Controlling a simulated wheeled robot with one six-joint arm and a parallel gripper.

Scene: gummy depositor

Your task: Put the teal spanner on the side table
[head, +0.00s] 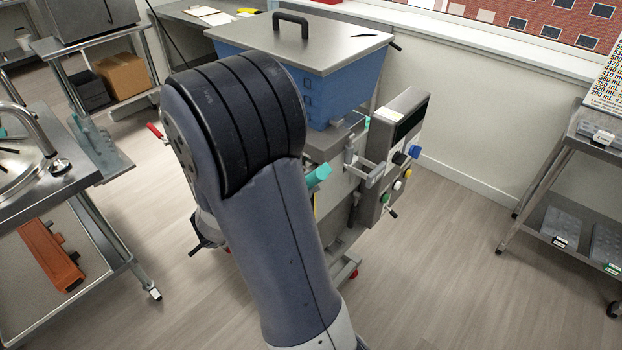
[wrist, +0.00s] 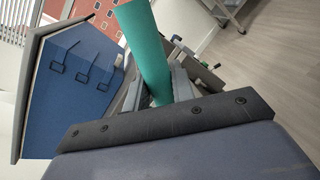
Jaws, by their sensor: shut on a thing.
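The teal spanner shows in the wrist view as a thick teal bar (wrist: 147,50) rising between the fingers of my gripper (wrist: 160,92). My gripper is shut on it. In the head view my arm hides the gripper, and a short teal end (head: 319,175) shows just right of my arm, in front of the depositor. Which piece is the side table is not certain: a steel table (head: 82,183) stands at the left, and a steel cart (head: 570,140) stands at the right.
The depositor with its blue hopper (head: 345,82) and grey control box (head: 395,150) stands close behind my arm. A cardboard box (head: 122,73) sits on a shelf at the back left. Open floor (head: 460,250) lies between the depositor and the right cart.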

